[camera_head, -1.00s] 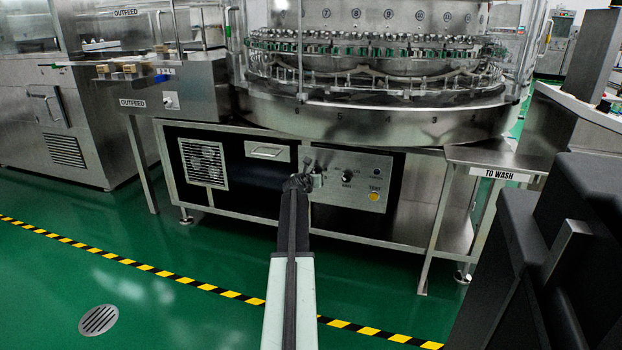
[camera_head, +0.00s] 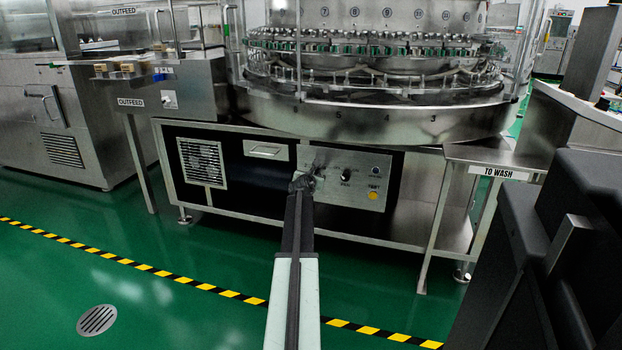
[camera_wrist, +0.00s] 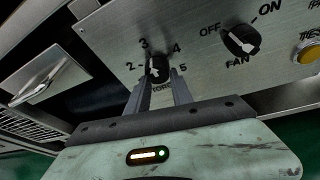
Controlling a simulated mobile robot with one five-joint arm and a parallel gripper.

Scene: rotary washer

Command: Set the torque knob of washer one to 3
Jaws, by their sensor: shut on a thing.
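The torque knob (camera_wrist: 157,66) is small and black with a light mark, on the washer's steel panel (camera_wrist: 212,78). In the wrist view the numbers 2, 3, 4 and 5 stand around it, with 3 at its upper left. My gripper (camera_wrist: 158,82) is shut on the knob, one finger on each side. The fingers hide part of the knob's lower edge and the label below it. I cannot read exactly which number the mark points to. In the head view my gripper (camera_head: 304,181) reaches the panel and covers the torque knob.
The FAN knob (camera_wrist: 241,41) with OFF and ON is to the right, and a yellow button (camera_wrist: 309,53) is farther right. The rotary washer (camera_head: 375,118) stands above the panel. Green floor lies open in front.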

